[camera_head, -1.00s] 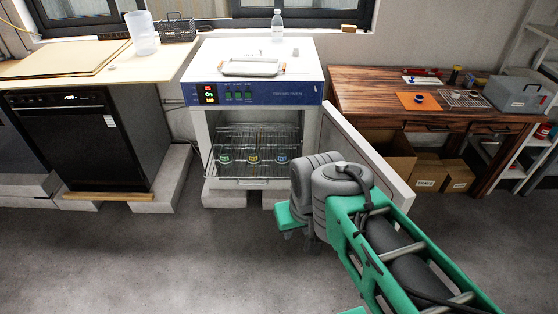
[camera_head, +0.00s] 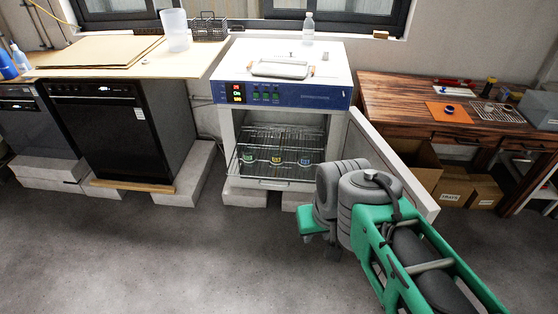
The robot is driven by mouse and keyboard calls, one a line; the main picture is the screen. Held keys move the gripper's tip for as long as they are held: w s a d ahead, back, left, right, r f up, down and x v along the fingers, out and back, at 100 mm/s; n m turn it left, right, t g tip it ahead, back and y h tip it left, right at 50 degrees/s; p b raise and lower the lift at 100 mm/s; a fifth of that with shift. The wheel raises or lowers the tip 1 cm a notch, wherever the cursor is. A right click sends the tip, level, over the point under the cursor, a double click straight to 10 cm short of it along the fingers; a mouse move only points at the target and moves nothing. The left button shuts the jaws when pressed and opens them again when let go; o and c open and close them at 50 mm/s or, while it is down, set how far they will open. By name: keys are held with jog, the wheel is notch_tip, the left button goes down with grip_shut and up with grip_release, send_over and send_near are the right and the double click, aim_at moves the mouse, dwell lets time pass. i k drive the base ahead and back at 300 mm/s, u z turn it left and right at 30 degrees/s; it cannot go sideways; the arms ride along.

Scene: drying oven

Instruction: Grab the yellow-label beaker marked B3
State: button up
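The drying oven (camera_head: 285,92) stands in the middle with its door (camera_head: 388,165) swung open to the right. Its wire rack (camera_head: 259,180) is pulled out and bears three small beakers in a row. The left beaker (camera_head: 249,157) has a green label, the middle beaker (camera_head: 276,160) a yellow one and the right beaker (camera_head: 304,161) a blue one. The label markings are too small to read. My arm reaches in from the lower right, in front of the door. My gripper (camera_head: 309,226) is to the right of and nearer than the rack; its fingers are not clearly visible.
The open door stands close behind my arm. A wooden table (camera_head: 400,100) with an orange mat (camera_head: 448,112) is on the right, with cardboard boxes (camera_head: 453,188) beneath. A black dishwasher (camera_head: 110,130) is on the left. The grey floor (camera_head: 150,260) in front is clear.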

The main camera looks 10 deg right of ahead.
aim_at(277, 152)
jog(key=z, duration=0.2)
jog(key=i, duration=1.4)
jog(key=u, duration=2.4)
